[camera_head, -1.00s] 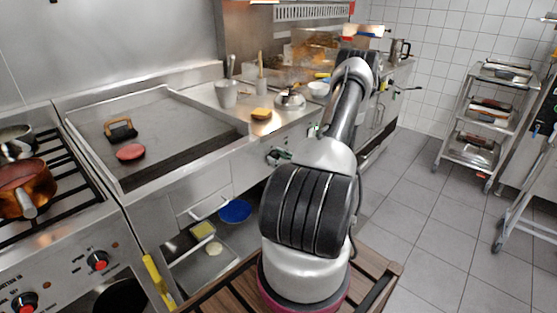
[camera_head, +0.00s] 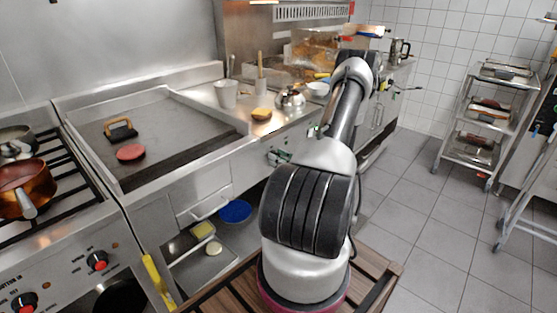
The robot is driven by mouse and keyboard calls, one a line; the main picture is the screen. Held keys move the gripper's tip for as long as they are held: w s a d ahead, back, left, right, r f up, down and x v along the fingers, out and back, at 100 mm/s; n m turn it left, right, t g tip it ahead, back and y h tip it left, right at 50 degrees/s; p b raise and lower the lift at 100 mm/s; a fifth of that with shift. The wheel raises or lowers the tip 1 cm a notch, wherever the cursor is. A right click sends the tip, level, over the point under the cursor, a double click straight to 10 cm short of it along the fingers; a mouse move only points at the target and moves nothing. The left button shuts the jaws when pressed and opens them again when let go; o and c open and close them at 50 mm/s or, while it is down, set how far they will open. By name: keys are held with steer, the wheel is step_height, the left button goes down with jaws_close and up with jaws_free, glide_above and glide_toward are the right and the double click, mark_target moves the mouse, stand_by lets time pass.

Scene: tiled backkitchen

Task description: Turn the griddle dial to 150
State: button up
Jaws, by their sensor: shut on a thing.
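The griddle (camera_head: 185,120) is a flat steel plate with a raised rim, at the left of the picture. A red round patty (camera_head: 130,152) and a press with a brown handle (camera_head: 121,130) are on it. I cannot make out a dial or its number on the griddle's visible front. Red-and-black knobs (camera_head: 97,260) are on the range front at the lower left; their settings are too small to read. My arm rises at the centre and bends away at the top. My gripper cannot be made out; the far part of my arm is hidden.
A copper pan (camera_head: 25,188) sits on the burners at the left. A steel cup (camera_head: 226,94), a yellow sponge (camera_head: 261,114) and a lidded pot (camera_head: 290,98) stand on the counter. The tiled floor (camera_head: 425,200) at the right is clear, beside a shelf trolley (camera_head: 487,125).

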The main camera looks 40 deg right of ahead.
steer(key=o, duration=1)
steer(key=shift+s, duration=0.15)
steer(key=s+d, duration=0.1)
steer(key=s, duration=1)
steer(key=shift+s, duration=0.4)
